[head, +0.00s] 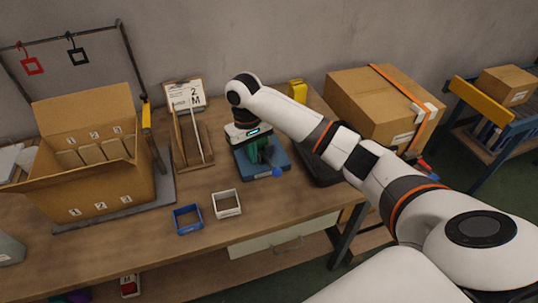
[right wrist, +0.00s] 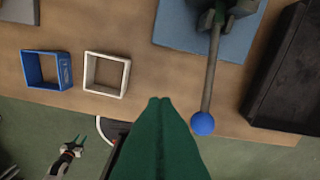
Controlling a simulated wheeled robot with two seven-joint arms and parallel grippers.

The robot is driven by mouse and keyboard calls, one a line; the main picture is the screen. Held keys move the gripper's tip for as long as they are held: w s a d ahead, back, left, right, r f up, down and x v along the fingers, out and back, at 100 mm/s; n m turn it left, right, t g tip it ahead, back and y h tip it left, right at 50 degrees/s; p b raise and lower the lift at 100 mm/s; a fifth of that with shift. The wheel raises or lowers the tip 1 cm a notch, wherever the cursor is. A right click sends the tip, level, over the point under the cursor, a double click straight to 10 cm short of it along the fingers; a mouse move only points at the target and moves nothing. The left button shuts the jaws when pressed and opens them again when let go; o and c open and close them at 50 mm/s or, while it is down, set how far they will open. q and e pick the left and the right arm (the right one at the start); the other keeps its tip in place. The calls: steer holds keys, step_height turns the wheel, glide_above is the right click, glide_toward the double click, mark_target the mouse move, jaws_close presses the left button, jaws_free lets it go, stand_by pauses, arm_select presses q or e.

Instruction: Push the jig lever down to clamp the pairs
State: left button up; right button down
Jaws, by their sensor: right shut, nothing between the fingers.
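The jig has a blue base (head: 274,166) on the workbench, and its upper part is largely hidden by my right arm in the head view. Its lever, a grey rod (right wrist: 212,70) ending in a blue ball (right wrist: 203,123), points toward the bench's front edge; the ball also shows in the head view (head: 277,173). My right gripper (right wrist: 160,99) has green fingers, shut and empty. In the right wrist view its tips are left of the lever rod and ball, apart in the picture; their height difference is unclear. The sock pairs are not distinguishable. My left gripper is not in view.
A blue frame (head: 187,230) and a white frame (head: 239,203) lie left of the jig. A dark tray (right wrist: 262,105) is close on its right. A wooden rack (head: 206,160) and an open carton (head: 150,186) stand further left.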

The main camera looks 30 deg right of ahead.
steer(key=w+d+r+m, duration=0.25)
steer(key=d+r, duration=0.25)
steer(key=r, duration=0.4)
steer(key=p, duration=0.4)
glide_above(273, 168)
steer(key=w, duration=0.1)
steer(key=shift+g, duration=0.3)
step_height(273, 168, down, 11)
steer(key=shift+w+d+r, duration=0.15)
steer(key=shift+r, duration=0.05)
steer(key=shift+s+f, duration=0.35)
steer(key=shift+s, duration=0.15)
steer(key=shift+f, duration=0.1)
steer(key=shift+w+f, duration=0.1)
